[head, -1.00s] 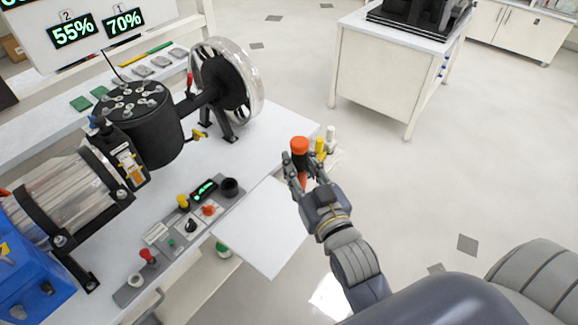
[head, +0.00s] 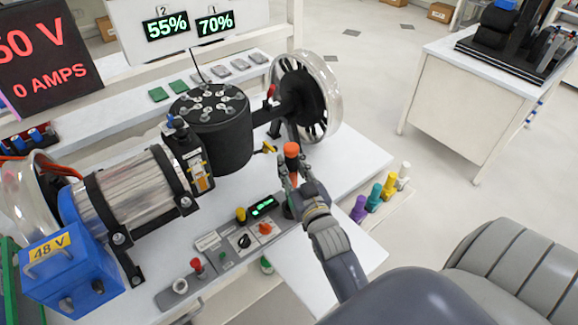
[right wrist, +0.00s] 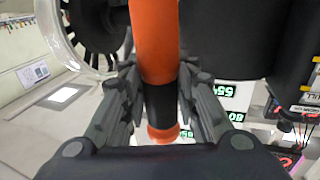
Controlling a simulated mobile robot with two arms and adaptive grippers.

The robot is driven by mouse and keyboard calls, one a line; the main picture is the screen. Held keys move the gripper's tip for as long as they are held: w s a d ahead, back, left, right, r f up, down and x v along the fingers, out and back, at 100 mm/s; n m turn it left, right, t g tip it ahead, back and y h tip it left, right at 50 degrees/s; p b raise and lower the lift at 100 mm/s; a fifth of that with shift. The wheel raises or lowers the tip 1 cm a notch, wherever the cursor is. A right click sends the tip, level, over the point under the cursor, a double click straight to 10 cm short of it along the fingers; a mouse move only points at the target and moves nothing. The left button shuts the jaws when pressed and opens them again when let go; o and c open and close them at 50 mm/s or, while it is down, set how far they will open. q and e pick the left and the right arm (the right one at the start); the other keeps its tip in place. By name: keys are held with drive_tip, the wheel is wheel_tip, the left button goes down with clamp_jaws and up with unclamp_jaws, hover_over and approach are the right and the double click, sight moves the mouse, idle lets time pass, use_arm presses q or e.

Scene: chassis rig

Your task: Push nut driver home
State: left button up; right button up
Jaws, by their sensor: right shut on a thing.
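The nut driver (head: 291,150), orange with a black band, stands roughly upright in my right gripper (head: 290,178). In the right wrist view its orange shaft (right wrist: 154,40) runs between the two fingers, which close around the black band (right wrist: 160,104). In the head view the dark round socket (head: 288,211) at the right end of the grey control panel (head: 222,262) lies just below the gripper, partly covered by it. The driver's lower end is hidden in the head view, so I cannot tell whether it is inside the socket. My left gripper is not in view.
Purple (head: 359,208), teal (head: 374,196), yellow (head: 389,186) and white (head: 403,175) handles stand in a row along the bench's right edge. The black drum (head: 214,128) and the flywheel (head: 308,95) stand close behind the gripper.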

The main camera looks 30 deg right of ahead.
sight(293, 182)
drive_tip(key=shift+r, duration=0.1)
drive_tip(key=shift+f+b, duration=1.15)
drive_tip(key=shift+f, duration=1.1)
drive_tip(key=shift+f+b, duration=1.6)
drive_tip(key=shift+f, duration=0.85)
idle(0.5)
drive_tip(key=o, duration=1.1)
drive_tip(key=shift+c, duration=0.2)
